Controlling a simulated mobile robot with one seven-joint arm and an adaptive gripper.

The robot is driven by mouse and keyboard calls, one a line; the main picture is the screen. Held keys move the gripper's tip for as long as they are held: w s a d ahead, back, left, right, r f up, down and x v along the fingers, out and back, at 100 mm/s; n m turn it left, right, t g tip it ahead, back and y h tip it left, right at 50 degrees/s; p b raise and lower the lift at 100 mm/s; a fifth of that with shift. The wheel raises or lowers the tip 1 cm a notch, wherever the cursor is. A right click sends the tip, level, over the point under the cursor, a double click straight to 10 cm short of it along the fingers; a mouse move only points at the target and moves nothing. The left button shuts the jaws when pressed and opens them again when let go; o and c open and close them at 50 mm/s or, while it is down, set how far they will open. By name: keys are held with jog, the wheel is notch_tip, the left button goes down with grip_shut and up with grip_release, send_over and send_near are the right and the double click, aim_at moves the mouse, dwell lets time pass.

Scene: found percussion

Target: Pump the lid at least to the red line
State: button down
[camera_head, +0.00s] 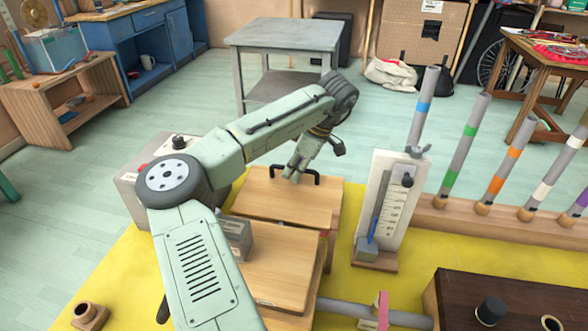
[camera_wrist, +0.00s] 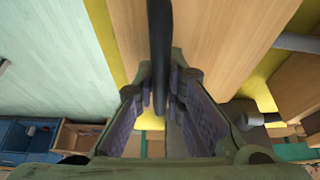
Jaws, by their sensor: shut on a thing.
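The lid (camera_head: 260,205) is a light wooden board with a black bar handle (camera_head: 310,176) at its far end. My gripper (camera_head: 291,177) reaches down to the handle and is shut on it. In the wrist view the black handle (camera_wrist: 160,50) runs between the two fingers of my gripper (camera_wrist: 160,97), with the wooden lid (camera_wrist: 225,40) around it. A white upright gauge board (camera_head: 397,205) with a marked scale stands right of the lid. A blue-grey block (camera_head: 366,248) sits low on its front. I cannot make out a red line on the scale.
A second wooden panel (camera_head: 275,265) lies nearer than the lid, partly behind my arm. A row of grey tubes with coloured bands (camera_head: 463,148) stands at right. A dark brown box (camera_head: 520,295) is at front right. Yellow mat (camera_head: 345,285) surrounds the apparatus.

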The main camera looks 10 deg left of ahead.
aim_at(292, 187)
jog(key=shift+s+r, duration=0.25)
jog(key=shift+r, duration=0.4)
jog(key=shift+s+r+p, duration=0.1)
jog(key=shift+r+p, duration=0.05)
jog(key=shift+p, duration=0.15)
jog(key=shift+s+r+p, duration=0.45)
jog(key=shift+s+r, duration=0.25)
jog(key=shift+r, duration=0.2)
jog(key=shift+w+f, duration=0.5)
